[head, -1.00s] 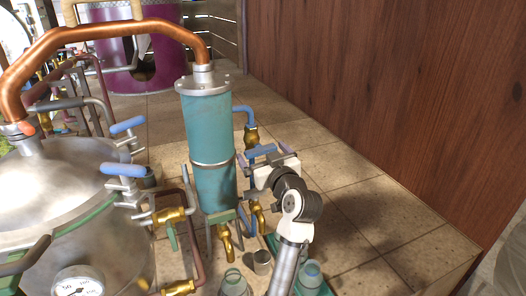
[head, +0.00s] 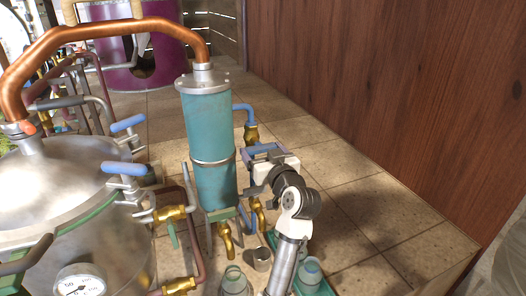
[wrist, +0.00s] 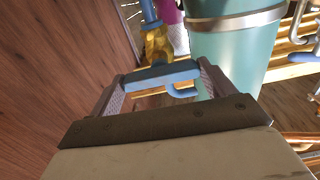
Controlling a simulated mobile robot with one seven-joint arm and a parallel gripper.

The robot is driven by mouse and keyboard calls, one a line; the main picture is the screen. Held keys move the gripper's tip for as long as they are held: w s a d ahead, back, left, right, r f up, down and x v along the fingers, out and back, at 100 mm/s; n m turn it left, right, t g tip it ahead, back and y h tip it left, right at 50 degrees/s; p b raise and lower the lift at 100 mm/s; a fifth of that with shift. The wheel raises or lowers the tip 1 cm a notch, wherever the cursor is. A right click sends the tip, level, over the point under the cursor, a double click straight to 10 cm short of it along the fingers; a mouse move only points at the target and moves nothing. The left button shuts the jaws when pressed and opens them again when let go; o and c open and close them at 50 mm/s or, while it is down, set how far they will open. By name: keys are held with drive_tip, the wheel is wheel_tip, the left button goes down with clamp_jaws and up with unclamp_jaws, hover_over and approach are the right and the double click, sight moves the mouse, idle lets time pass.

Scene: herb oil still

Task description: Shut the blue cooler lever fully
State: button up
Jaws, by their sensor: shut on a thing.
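The blue cooler lever (wrist: 160,74) lies across the space between my two fingers in the wrist view, just below a brass valve (wrist: 158,46). My gripper (wrist: 163,82) is shut on this lever, with one finger at each end of it. In the head view my gripper (head: 265,158) is at the right side of the teal cooler column (head: 208,130). The lever there is partly hidden by the fingers. The brass valve (head: 251,133) hangs under a blue pipe (head: 243,108). I cannot tell the lever's exact angle.
A steel still pot (head: 75,220) with other blue levers (head: 123,168) and a gauge (head: 80,287) stands at left. Below my arm are a metal cup (head: 259,257) and glass jars (head: 311,273). A wooden wall (head: 390,90) rises at right, with clear tiled floor before it.

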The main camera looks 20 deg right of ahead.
drive_tip(key=o, duration=0.9)
drive_tip(key=s+b, duration=0.3)
drive_tip(key=s, duration=1)
drive_tip(key=shift+s+d, duration=0.2)
drive_tip(key=shift+s, duration=0.2)
